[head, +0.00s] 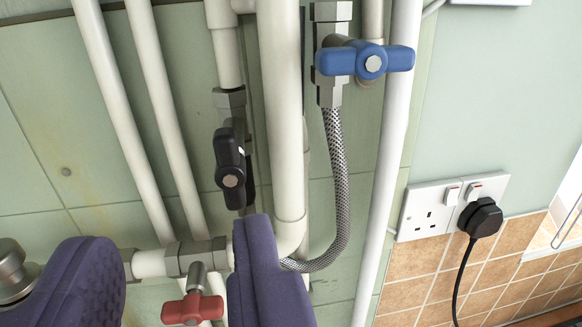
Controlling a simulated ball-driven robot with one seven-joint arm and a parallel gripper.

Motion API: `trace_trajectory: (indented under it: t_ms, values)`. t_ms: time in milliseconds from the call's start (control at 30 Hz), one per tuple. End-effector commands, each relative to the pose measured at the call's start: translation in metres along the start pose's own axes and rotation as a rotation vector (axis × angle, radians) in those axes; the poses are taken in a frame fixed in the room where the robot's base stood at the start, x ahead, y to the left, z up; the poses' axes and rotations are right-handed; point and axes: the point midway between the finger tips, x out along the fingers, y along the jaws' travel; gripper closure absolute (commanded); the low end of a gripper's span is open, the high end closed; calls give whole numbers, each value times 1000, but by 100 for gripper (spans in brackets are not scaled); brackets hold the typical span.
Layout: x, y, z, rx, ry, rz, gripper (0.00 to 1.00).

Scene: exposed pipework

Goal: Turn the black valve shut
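The black valve (229,165) is on a vertical white pipe, left of the picture's middle. Its lever handle points roughly along the pipe, nearly upright in the picture. My gripper (175,240) shows as two purple fingers rising from the bottom edge. They are wide apart, so it is open. No object is held between them. The right finger's tip appears just below the black valve's lower end, and I cannot tell how far apart they are in depth.
A red valve (192,308) shows between my fingers at the bottom. A blue valve (365,62) is at upper right, above a braided hose (338,180). White pipes surround the black valve. A socket (430,210) with a black plug (481,217) is at right.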

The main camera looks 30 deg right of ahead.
Motion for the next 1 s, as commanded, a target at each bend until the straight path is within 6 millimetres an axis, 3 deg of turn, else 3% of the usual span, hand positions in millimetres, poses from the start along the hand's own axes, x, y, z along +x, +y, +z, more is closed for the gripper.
trace_trajectory:
  t_ms: [267, 500, 700, 1000]
  values:
    - [7, 4, 10, -58, 41, 65, 62]
    - [49, 6, 8, -57, 41, 64, 62]
    - [73, 8, 7, -56, 41, 63, 62]
    - [77, 8, 8, -55, 40, 61, 62]
